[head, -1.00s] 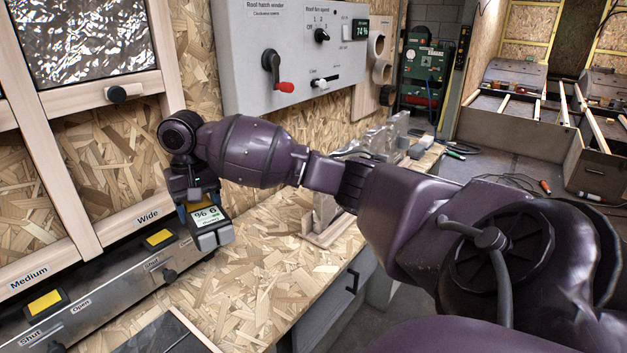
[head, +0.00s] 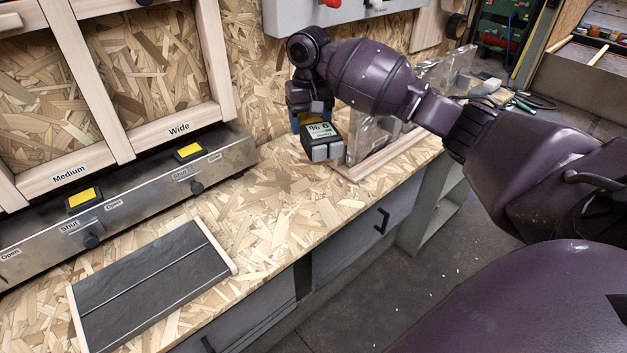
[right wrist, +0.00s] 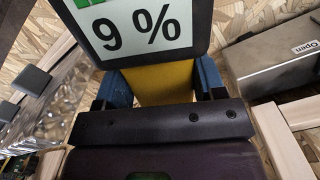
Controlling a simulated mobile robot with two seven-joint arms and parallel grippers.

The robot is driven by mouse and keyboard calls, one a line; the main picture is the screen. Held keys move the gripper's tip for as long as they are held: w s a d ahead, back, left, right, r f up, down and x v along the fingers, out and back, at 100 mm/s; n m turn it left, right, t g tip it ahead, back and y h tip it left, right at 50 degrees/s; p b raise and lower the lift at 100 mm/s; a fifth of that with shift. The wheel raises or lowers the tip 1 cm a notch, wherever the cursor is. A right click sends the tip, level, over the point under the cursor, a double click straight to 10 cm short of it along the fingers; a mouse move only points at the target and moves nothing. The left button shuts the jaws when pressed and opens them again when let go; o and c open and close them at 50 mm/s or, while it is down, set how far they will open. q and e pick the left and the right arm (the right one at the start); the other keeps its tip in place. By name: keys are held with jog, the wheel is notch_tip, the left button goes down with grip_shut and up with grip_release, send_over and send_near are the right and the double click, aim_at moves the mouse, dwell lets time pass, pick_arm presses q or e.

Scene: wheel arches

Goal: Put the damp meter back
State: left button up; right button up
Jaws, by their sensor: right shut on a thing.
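The damp meter (head: 322,143) has a dark head with grey ends, a white display and a yellow body. In the right wrist view its display (right wrist: 140,28) reads "9 %". My right gripper (head: 308,116) is shut on its yellow body; the blue fingers also show in the right wrist view (right wrist: 158,85). It holds the meter over the rear of the workbench, right of the metal box; I cannot tell its exact height. My left gripper is out of view.
A dark slate-like panel with wooden end strips (head: 152,285) lies on the chipboard bench (head: 290,215). A metal vent box (head: 222,160) runs along the wall. A clear sheet in a wooden base (head: 362,168) stands close right of the meter. The bench's middle is clear.

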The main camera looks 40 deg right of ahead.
jog(key=b, duration=0.2)
send_over(311, 185)
notch_tip(311, 185, down, 10)
jog(key=shift+f, duration=0.75)
notch_tip(311, 185, down, 5)
jog(key=shift+b, duration=0.95)
jog(key=shift+f, duration=0.1)
jog(key=o, duration=0.9)
